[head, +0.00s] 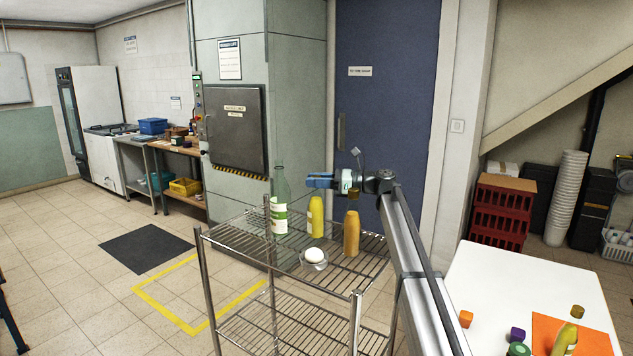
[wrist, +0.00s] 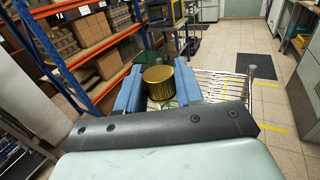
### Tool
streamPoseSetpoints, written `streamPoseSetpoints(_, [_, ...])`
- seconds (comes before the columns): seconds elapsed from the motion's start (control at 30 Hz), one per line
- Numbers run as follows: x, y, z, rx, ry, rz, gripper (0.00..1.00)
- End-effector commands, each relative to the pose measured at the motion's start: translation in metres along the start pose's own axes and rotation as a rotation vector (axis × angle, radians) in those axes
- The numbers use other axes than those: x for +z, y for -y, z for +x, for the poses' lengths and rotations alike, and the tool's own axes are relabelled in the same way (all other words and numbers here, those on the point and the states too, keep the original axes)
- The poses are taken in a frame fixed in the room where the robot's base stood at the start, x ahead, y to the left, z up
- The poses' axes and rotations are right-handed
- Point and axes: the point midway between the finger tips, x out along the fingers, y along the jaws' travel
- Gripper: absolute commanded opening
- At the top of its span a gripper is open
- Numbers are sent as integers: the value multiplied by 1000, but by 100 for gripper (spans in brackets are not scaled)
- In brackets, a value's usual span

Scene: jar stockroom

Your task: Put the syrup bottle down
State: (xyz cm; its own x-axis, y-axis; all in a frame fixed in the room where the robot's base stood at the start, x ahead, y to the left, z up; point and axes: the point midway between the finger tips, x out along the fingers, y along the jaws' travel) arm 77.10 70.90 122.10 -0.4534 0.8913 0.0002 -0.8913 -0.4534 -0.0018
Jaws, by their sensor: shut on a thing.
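My gripper (head: 320,181) is over the wire rack (head: 290,270), with its blue fingers shut on the top of a yellow bottle (head: 315,217), taken to be the syrup bottle. The bottle hangs upright below the fingers, low over the rack's top shelf. I cannot tell whether its base touches the wires. In the wrist view a round brass-coloured cap (wrist: 158,82) sits between the two fingers (wrist: 158,92). The fingers hide the cap in the head view, and the cap hides most of the bottle in the wrist view.
A white table (head: 500,270) with small items is at right.

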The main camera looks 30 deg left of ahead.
Motion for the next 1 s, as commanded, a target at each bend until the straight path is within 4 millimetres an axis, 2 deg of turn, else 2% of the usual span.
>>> streamPoseSetpoints(0.2, [-2,0,0,0,2,0,0])
streamPoseSetpoints(0.23, [-3,0,0,0,0,0,38])
streamPoseSetpoints(0.47, [-3,0,0,0,0,0,60])
streamPoseSetpoints(0.8, [1,0,0,0,0,0,62])
streamPoseSetpoints(1.0, [0,0,-26,-2,0,1,62])
